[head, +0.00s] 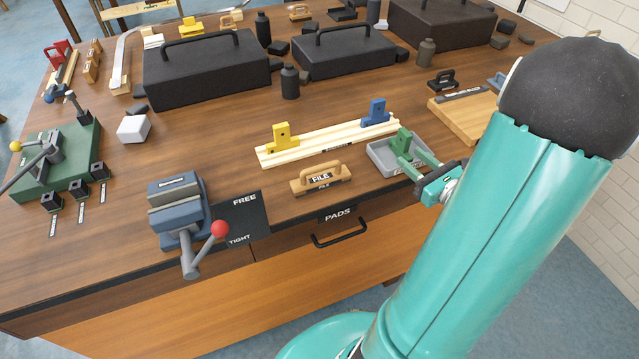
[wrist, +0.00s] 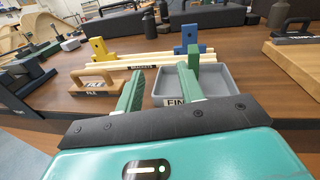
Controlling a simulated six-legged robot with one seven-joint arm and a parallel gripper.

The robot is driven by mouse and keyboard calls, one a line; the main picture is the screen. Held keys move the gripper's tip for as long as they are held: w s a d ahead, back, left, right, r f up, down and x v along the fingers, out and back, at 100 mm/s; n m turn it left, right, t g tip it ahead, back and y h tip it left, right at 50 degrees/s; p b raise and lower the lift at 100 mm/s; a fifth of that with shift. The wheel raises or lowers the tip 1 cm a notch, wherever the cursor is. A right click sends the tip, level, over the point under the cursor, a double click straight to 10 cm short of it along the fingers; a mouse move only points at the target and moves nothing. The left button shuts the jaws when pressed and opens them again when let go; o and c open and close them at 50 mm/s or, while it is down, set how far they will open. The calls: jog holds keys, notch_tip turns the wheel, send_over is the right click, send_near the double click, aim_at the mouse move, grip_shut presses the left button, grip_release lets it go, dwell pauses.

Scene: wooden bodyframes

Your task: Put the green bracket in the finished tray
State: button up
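The green bracket (head: 403,141) stands upright at the grey tray (head: 376,158) and appears to be inside it. In the wrist view the bracket (wrist: 194,54) shows just beyond the tip of my right-hand finger, which hides its lower part. The grey tray (wrist: 228,84) has a label starting "FIN" on its front, partly covered by that finger. My gripper (head: 418,166) reaches over the tray from the right. In the wrist view its two green fingers (wrist: 161,76) are spread apart with nothing seen between them. Whether a finger touches the bracket cannot be told.
A wooden rack (head: 325,142) behind holds a yellow bracket (head: 283,138) and a blue bracket (head: 376,113). A wooden file block (head: 320,179) lies left of the tray. A vise (head: 178,207) with a red-knobbed lever stands at the front left. Black cases (head: 205,75) line the back.

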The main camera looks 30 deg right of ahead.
jog(key=w+a+r+n+g+y, duration=0.15)
jog(key=a+n+g+y, duration=0.35)
jog(key=a+n, duration=0.6)
jog(key=a+r+n+g+y, duration=0.3)
jog(key=a+n+g, duration=0.35)
jog(key=a, duration=0.85)
jog(key=s+a+r+n+h, duration=0.5)
jog(key=n+h, duration=0.4)
jog(key=n, duration=0.8)
jog(key=shift+v, duration=1.1)
jog(key=shift+g, duration=0.25)
